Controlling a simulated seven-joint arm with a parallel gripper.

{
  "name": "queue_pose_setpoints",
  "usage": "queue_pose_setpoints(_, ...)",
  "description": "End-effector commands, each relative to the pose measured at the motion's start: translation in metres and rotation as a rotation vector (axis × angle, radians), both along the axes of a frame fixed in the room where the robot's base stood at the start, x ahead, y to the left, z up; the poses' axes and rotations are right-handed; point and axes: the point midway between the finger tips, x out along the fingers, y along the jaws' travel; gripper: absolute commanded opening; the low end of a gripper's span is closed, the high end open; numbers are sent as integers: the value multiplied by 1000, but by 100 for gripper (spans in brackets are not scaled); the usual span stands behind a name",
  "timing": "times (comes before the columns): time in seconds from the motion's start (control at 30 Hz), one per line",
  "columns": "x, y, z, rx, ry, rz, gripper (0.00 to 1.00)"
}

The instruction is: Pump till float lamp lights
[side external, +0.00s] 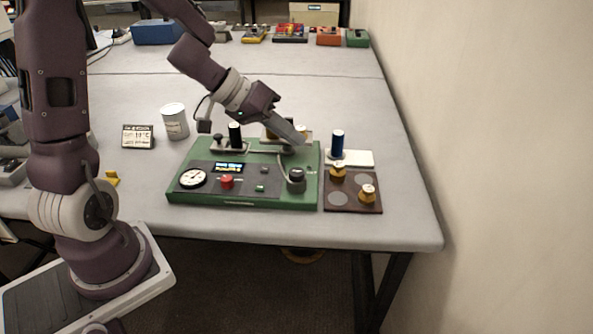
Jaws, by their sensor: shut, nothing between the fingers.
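A green apparatus board (245,203) lies on the table. Its dark panel carries a round white gauge (193,177), a lit display (228,167), a red knob (227,182) and small green spots (260,188); I cannot tell which is the float lamp. A black upright cylinder (235,135) stands at the back left of the board. A dark capped part (296,177) with a grey hose stands at the right. My gripper (301,142) is shut and empty, tilted down over the board's back right. It hides part of the fittings there; contact is unclear.
A brown tray (352,205) with brass weights (367,193) lies right of the board. A blue cylinder (337,144) stands on a white plate (360,158). A white can (175,121) and a small clock display (138,136) stand left.

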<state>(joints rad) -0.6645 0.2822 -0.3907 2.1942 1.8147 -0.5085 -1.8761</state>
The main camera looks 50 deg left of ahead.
Motion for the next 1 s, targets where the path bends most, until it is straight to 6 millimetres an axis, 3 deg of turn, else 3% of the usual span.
queue_pose_setpoints(0.5,0,0,1,1,0,-1,0)
queue_pose_setpoints(0.8,1,-1,36,4,-3,-4,0)
queue_pose_setpoints(1.0,0,0,38,1,0,1,0)
